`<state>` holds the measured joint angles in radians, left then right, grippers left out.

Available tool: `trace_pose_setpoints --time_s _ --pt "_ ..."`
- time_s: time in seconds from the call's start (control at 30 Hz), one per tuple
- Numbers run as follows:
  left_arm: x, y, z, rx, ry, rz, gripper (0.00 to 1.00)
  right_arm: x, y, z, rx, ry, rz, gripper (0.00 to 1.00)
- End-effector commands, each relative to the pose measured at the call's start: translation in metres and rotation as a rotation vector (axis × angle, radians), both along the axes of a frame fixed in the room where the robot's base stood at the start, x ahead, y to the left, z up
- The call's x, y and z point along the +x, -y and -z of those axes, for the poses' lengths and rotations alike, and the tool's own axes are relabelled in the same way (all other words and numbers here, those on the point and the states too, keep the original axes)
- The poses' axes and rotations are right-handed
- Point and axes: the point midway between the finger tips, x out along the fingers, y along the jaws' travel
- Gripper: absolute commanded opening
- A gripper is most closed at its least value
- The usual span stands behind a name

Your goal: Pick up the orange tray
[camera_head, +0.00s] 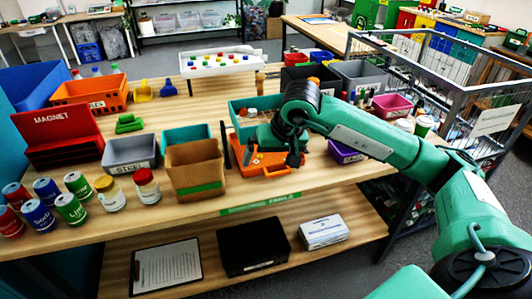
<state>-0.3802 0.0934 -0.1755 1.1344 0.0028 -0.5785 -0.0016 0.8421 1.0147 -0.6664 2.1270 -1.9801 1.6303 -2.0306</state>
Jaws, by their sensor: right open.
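The orange tray (262,169) lies flat near the front edge of the wooden table, with a few small light pieces in it. My right gripper (273,157) is over the tray, pointing down, with its jaws open and nothing seen between them. It hides part of the tray's back and right side. Whether the fingers touch the tray cannot be told. My left gripper is not in view.
A brown cardboard box (194,168) stands close on the tray's left. A teal bin (243,112) is behind it and a purple bin (345,154) to its right. Several cans and jars stand at the left front. A metal cage cart (455,95) stands at the right.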

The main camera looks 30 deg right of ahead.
Motion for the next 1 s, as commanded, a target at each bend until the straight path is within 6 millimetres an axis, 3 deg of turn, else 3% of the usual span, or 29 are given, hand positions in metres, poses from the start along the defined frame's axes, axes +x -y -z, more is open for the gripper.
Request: trace_pose_setpoints --time_s 0.1,0.23,0.6,1.0 --pt "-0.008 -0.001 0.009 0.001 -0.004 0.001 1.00 0.002 0.035 -0.012 -0.149 0.007 0.014 0.98" --pt "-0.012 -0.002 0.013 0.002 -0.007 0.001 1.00 0.004 0.051 -0.013 -0.214 0.001 0.022 0.98" --pt "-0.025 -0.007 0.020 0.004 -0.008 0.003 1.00 0.028 0.057 0.048 -0.217 -0.002 0.021 0.98" --pt "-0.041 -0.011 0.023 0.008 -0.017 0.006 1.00 0.047 0.059 0.082 -0.213 -0.003 0.022 0.98"
